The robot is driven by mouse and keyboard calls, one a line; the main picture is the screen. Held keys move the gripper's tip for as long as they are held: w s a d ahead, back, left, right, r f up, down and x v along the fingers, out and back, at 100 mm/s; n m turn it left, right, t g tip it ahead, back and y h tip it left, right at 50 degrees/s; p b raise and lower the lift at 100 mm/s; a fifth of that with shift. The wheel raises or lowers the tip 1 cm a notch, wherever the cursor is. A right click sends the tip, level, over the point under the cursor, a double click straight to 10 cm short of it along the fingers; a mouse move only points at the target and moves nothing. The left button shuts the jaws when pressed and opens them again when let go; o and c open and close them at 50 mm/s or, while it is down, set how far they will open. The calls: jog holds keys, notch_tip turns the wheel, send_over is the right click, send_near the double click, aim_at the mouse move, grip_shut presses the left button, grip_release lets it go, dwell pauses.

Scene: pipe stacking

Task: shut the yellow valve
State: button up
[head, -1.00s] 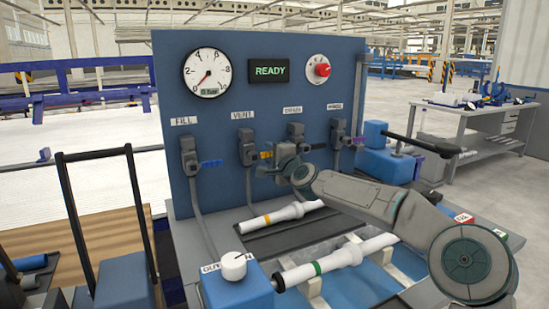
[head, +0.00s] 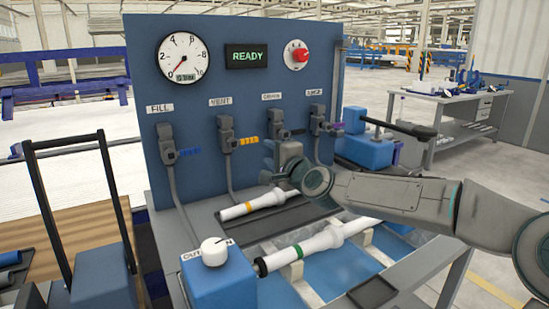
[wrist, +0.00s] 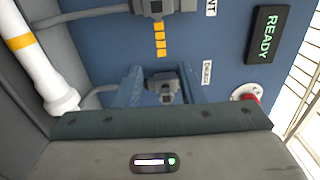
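The yellow valve (head: 226,137) is on the blue panel under the VENT label. Its yellow handle (head: 248,141) points right, across the line of the pipe below. In the wrist view the yellow handle (wrist: 160,40) is near the top, beyond my fingertips and apart from them. My gripper (head: 274,168) is in front of the panel, below and to the right of that handle. In the wrist view its two blue-grey fingers (wrist: 159,76) are spread, with the DRAIN valve body (wrist: 164,92) showing between them. Nothing is seen held.
The FILL valve (head: 166,143) with a blue handle is to the left. The DRAIN valve (head: 276,124) and a purple-handled valve (head: 317,119) are to the right, close to my arm. White pipes (head: 263,203) lie on the bench below. A READY display (head: 247,56) is above.

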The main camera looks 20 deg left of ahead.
jog(key=shift+v, duration=0.8)
